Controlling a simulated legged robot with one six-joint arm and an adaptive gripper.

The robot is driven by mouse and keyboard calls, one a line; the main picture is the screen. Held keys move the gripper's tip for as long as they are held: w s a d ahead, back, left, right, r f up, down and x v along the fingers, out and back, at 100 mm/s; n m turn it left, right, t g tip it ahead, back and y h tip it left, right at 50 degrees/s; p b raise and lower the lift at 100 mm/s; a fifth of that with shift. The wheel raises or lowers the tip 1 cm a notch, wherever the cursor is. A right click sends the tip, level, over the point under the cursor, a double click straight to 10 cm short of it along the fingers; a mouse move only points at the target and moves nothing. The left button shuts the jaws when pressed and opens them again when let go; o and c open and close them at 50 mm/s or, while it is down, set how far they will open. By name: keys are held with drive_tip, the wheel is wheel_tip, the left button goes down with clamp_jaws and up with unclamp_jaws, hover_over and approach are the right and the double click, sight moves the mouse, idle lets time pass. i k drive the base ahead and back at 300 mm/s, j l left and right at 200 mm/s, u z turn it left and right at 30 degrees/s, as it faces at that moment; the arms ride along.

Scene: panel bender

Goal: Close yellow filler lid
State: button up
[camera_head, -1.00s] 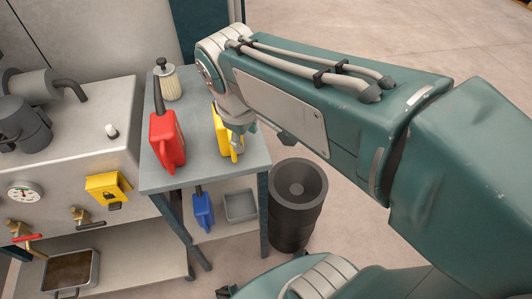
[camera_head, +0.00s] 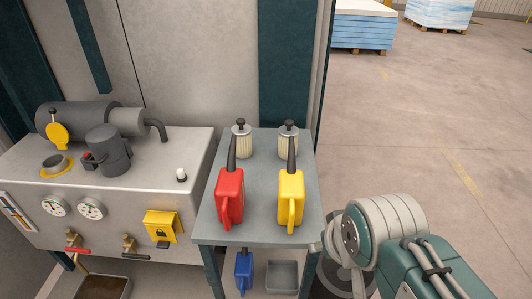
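The yellow filler lid (camera_head: 57,136) stands open, tipped up on a dark hinge post, at the far left of the grey machine top. Below it is the round filler neck (camera_head: 55,163) with a yellow rim, its dark opening uncovered. My arm is at the lower right, beyond the bench and well apart from the lid. My gripper's fingers cannot be made out; they are hidden behind or below the wrist.
A dark cylinder (camera_head: 107,150) stands just right of the filler neck. The bench (camera_head: 262,170) holds a red can (camera_head: 229,198), a yellow can (camera_head: 291,197) and two filters. A yellow lock box (camera_head: 161,226) is on the machine front. The floor at right is open.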

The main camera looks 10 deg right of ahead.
sight(57, 133)
drive_tip(key=i+j, duration=0.1)
drive_tip(key=j, duration=0.55)
drive_tip(key=i+j, duration=0.1)
drive_tip(key=j, duration=0.55)
drive_tip(key=i+j, duration=0.1)
drive_tip(key=j, duration=0.55)
drive_tip(key=i+j, duration=0.1)
drive_tip(key=j, duration=0.55)
drive_tip(key=i+j, duration=0.1)
drive_tip(key=j, duration=0.55)
drive_tip(key=i+j, duration=0.1)
drive_tip(key=j, duration=0.55)
